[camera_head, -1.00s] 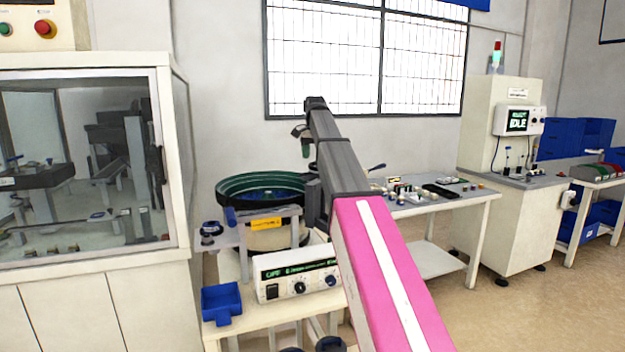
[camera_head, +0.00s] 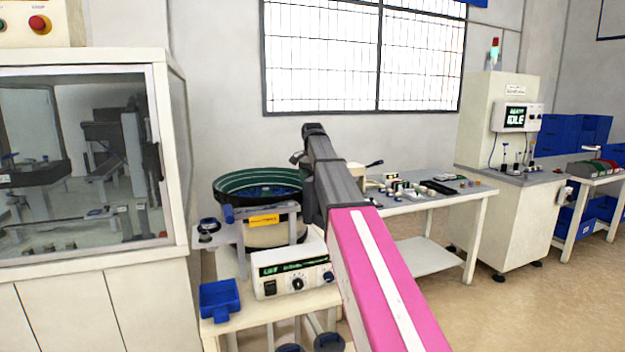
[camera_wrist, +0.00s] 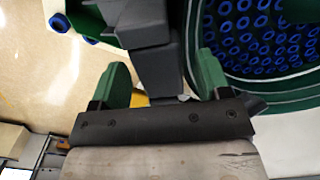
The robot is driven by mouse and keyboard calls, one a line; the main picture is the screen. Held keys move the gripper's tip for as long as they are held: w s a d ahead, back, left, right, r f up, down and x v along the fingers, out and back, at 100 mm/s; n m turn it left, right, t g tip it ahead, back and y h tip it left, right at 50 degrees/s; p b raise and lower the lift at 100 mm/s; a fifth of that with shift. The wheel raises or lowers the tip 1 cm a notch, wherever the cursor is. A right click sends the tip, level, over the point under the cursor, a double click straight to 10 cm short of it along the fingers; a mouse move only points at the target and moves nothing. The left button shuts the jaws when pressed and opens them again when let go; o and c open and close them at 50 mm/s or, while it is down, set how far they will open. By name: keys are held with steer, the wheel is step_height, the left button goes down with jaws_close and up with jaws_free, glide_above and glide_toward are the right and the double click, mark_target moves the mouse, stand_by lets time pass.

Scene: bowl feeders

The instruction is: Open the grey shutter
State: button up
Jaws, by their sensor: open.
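My gripper (camera_wrist: 162,70) is open, its two green fingers spread apart in the wrist view. A dark grey upright piece (camera_wrist: 158,66), which may be the grey shutter, shows between and beyond the fingers. I cannot tell whether they touch it. The green feeder bowl (camera_head: 228,190) stands behind my arm; in the wrist view its rim (camera_wrist: 240,85) lies to the right, with many blue rings inside. In the head view my arm hides part of the bowl's right side, the gripper's fingers are not clear, and I cannot make out the shutter.
A control box (camera_head: 290,271) and a blue tray (camera_head: 219,300) sit on the feeder's stand. A glass-fronted cabinet (camera_head: 80,165) is on the left. A table with small parts (camera_head: 440,208) is on the right. Floor is free at the lower right.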

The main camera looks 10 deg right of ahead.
steer(key=c, duration=1.3)
steer(key=shift+r, duration=1.95)
steer(key=o, duration=1.3)
